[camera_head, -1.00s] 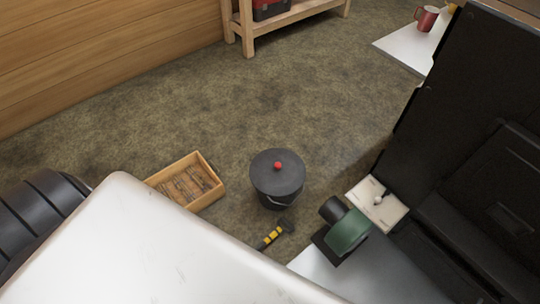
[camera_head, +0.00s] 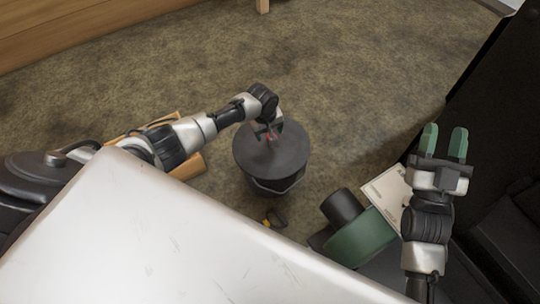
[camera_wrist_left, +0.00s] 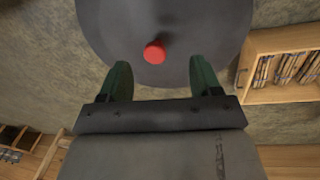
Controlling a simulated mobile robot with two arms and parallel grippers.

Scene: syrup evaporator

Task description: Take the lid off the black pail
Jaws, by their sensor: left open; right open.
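The black pail (camera_head: 272,186) stands upright on the ground in the middle of the head view, with its dark lid (camera_head: 290,157) on top. A red knob sits at the lid's centre; it shows clearly in the left wrist view (camera_wrist_left: 155,52). My left gripper (camera_head: 268,134) is over the lid, close to the knob, and partly hides it in the head view. In the left wrist view its green fingers (camera_wrist_left: 158,78) are open, with the knob ahead of the gap and nothing between them. My right gripper (camera_head: 444,142) is open and empty at the right, away from the pail.
A wooden crate (camera_head: 190,167) lies left of the pail, partly behind my left arm; its sticks show in the left wrist view (camera_wrist_left: 286,68). A hammer-like tool (camera_head: 274,217) lies near the pail. A green and black device (camera_head: 357,238) stands to the right. Ground behind the pail is clear.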

